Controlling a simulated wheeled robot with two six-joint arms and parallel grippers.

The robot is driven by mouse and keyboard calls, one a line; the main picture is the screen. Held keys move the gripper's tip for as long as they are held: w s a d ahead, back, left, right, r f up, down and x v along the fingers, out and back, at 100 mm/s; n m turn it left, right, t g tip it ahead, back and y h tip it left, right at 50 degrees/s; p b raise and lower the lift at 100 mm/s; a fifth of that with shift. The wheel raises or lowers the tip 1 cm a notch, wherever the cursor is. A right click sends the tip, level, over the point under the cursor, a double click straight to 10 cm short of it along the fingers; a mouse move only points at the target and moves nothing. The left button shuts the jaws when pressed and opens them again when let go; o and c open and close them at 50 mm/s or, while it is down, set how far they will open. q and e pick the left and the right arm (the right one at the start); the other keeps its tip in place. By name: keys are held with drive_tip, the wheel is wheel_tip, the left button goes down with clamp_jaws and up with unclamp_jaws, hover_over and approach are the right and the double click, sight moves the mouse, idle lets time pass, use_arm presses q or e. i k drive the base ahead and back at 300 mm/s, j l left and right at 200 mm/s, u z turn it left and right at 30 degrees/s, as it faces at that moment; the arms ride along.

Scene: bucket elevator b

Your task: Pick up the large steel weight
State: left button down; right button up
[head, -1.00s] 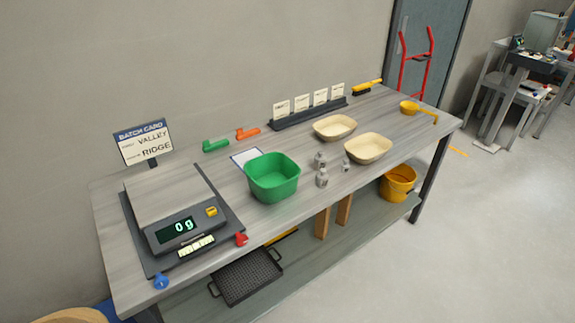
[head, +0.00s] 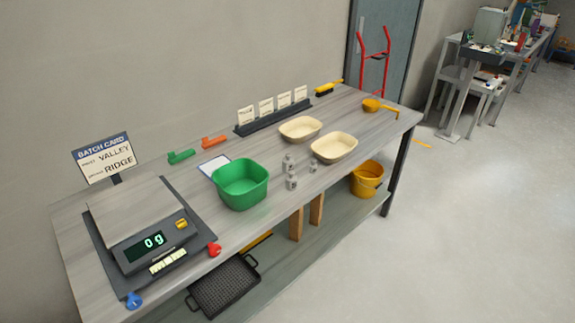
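Three small steel weights stand upright in a cluster on the table, right of the green tub (head: 240,185). One steel weight (head: 291,182) is at the front and one (head: 287,162) stands behind it; these two look close in size. A smaller steel weight (head: 313,166) stands to their right. Which of the first two is the largest is hard to tell at this distance. Neither of my grippers shows in the head view.
A scale (head: 152,240) reading 0 g is at the table's left end. Two cream bowls (head: 334,148) (head: 300,129) stand behind and right of the weights. A yellow bucket (head: 366,180) is on the lower shelf.

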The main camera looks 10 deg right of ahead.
sight(289, 163)
drive_tip(key=i+l, duration=0.15)
drive_tip(key=l, duration=0.25)
drive_tip(key=i+l, duration=0.15)
drive_tip(key=l, duration=0.3)
drive_tip(key=i+l+u, duration=0.1)
drive_tip(key=l, duration=0.3)
drive_tip(key=i+l, duration=0.15)
drive_tip(key=l, duration=0.25)
